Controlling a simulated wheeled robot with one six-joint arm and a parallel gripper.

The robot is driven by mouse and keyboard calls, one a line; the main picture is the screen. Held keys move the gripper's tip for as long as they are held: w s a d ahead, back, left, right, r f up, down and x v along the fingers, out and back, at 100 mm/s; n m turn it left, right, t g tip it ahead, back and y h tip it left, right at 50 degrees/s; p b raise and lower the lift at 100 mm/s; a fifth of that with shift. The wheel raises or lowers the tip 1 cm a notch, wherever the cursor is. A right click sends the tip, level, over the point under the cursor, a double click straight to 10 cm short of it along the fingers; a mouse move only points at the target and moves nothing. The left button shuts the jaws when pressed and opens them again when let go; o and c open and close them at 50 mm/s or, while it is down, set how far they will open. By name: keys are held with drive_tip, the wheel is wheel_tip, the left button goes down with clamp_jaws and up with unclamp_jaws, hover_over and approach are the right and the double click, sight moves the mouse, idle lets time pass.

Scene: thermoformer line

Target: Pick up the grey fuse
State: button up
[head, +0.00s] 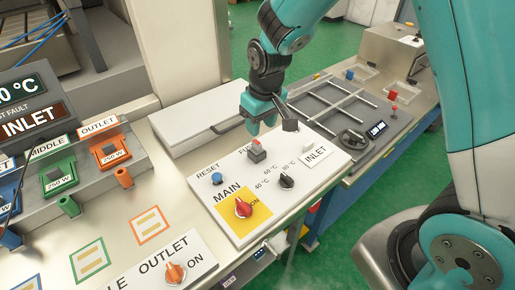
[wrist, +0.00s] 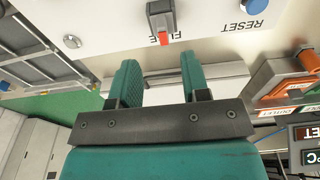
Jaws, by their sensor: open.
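A small grey block with a red part on top (head: 256,150) sits beside the FUSE label on the white control panel (head: 228,178). It looks like the grey fuse or its holder; I cannot tell which. My gripper (head: 262,122) hangs above the back of the panel, just behind and above the grey block. Its two teal fingers (wrist: 160,72) are apart with nothing between them. In the wrist view the block lies beyond the fingertips, roughly in line with the gap.
Beside it on the panel are a blue RESET button (head: 216,179), a black temperature knob (head: 287,181) and a red MAIN switch (head: 243,207). Orange (head: 110,154) and green (head: 58,178) holders stand left.

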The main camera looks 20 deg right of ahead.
sight(257, 142)
drive_tip(key=shift+w+a+f+p, duration=0.15)
drive_tip(key=shift+f+p, duration=0.3)
drive_tip(key=shift+f, duration=0.8)
drive_tip(key=shift+w+a+f+p, duration=0.15)
drive_tip(key=shift+f+p, duration=0.35)
drive_tip(key=shift+f, duration=0.7)
drive_tip(key=shift+w+a+f+p, duration=0.1)
drive_tip(key=shift+w+f+p, duration=0.25)
drive_tip(key=shift+f, duration=0.9)
drive_tip(key=shift+s, duration=0.1)
clamp_jaws()
